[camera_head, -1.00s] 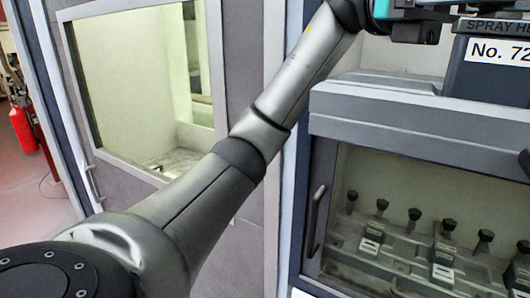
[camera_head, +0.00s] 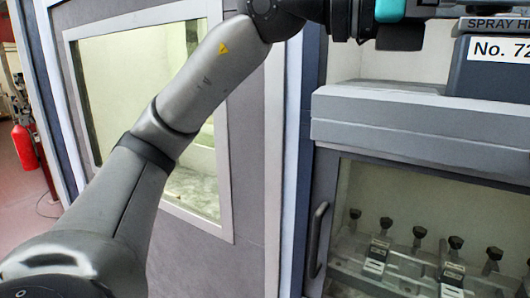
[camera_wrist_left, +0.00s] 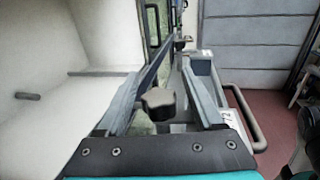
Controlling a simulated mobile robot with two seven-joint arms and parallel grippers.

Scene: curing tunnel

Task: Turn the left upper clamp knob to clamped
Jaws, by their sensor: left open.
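A dark lobed knob (camera_wrist_left: 158,103) shows in the left wrist view, just beyond the black bolted plate of my left gripper. My left gripper (camera_wrist_left: 160,88) is open, with one grey finger to the left of the knob and one to the right. I cannot tell whether either finger touches it. The knob's pointing and any clamp marking cannot be read. In the head view, only black and teal parts of my left wrist show at the top edge; the fingertips are out of frame. My right gripper is not in view.
A grey box labelled No. 72 (camera_head: 495,75) stands at the upper right, above a grey hood (camera_head: 410,125). Below, several dark knobs (camera_head: 386,223) sit behind a window with a door handle (camera_head: 318,238). A fire extinguisher (camera_head: 24,146) stands far left.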

